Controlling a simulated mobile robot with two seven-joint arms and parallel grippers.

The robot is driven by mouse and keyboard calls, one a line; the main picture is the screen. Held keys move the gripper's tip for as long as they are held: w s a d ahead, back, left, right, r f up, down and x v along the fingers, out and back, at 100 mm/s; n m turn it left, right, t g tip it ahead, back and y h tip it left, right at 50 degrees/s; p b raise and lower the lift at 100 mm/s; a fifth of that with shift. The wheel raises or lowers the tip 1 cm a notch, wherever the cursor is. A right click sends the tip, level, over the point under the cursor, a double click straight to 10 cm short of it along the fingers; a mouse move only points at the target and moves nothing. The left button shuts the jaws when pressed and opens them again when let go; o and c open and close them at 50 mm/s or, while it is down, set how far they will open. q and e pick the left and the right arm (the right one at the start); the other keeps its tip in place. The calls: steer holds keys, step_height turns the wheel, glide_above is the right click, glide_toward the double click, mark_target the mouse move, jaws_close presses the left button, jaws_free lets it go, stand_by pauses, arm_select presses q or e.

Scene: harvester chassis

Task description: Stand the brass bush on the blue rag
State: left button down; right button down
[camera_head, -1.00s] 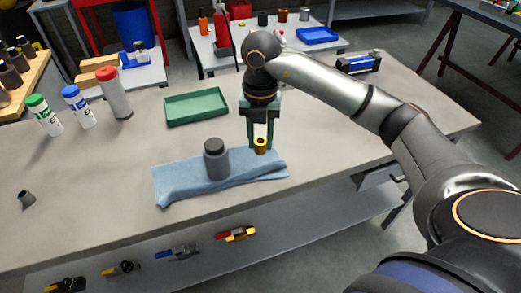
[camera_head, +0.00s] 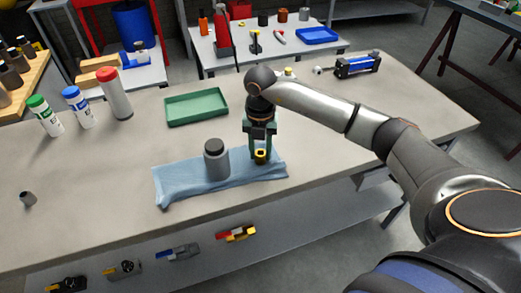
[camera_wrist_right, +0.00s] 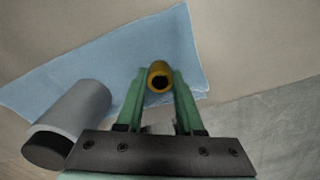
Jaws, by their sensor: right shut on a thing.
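The brass bush (camera_head: 260,157) is a small yellow hollow cylinder, and it also shows in the right wrist view (camera_wrist_right: 159,76) with its dark bore facing the camera. My right gripper (camera_head: 261,152) is shut on it, with a green finger on each side. The bush is upright over the right part of the blue rag (camera_head: 190,189). I cannot tell whether its lower end touches the cloth. The rag lies on the bench and also shows in the right wrist view (camera_wrist_right: 125,62). My left gripper is not in view.
A grey bottle with a dark cap (camera_head: 216,162) stands on the rag just left of the bush. A green tray (camera_head: 196,107) lies behind. The bench right of the rag is clear.

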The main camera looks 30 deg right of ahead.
mark_target(261, 153)
steer(key=shift+s+f+b, duration=0.1)
steer(key=shift+f+b, duration=0.2)
steer(key=shift+f, duration=0.4)
steer(key=c, duration=0.5)
jaws_free()
steer(key=shift+c, duration=0.2)
steer(key=shift+r+p, duration=0.4)
steer(key=shift+r, duration=0.15)
step_height(261, 153, up, 12)
steer(key=shift+r, duration=0.2)
